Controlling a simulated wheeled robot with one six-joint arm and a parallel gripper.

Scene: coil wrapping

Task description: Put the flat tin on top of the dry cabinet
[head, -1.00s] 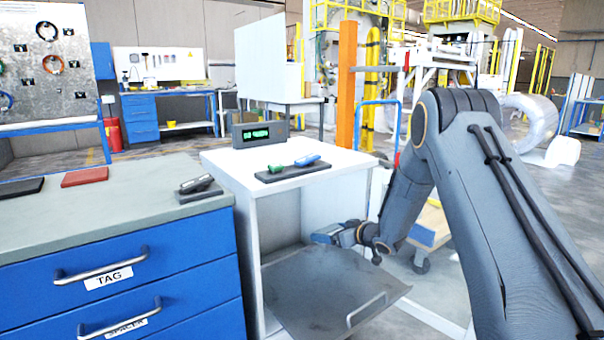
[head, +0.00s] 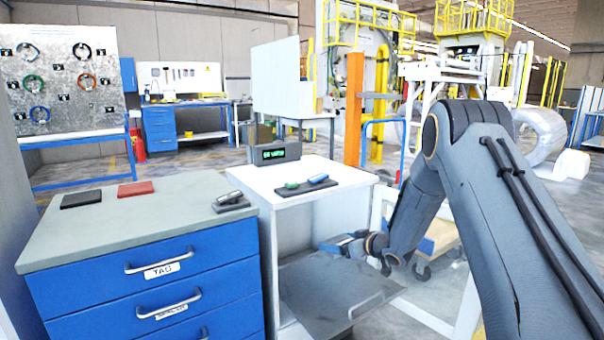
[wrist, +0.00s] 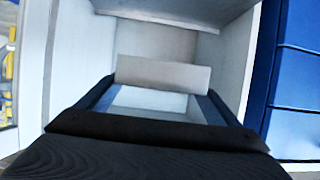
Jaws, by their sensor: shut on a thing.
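The dry cabinet (head: 290,180) is a white box with a dark digital display (head: 275,153) on it. Its grey front door (head: 340,290) hangs lowered, with the inside open. My gripper (head: 338,246) is low at the cabinet's open front, above the lowered door and below the level of the top. In the wrist view my gripper (wrist: 163,92) is shut on a pale grey flat piece, which I take as the flat tin (wrist: 163,73). It stands out between the fingertips, facing the white inside walls. In the head view I cannot make out the tin.
A blue drawer unit (head: 150,285) stands left, with black and red flat pieces and a grey device on top.

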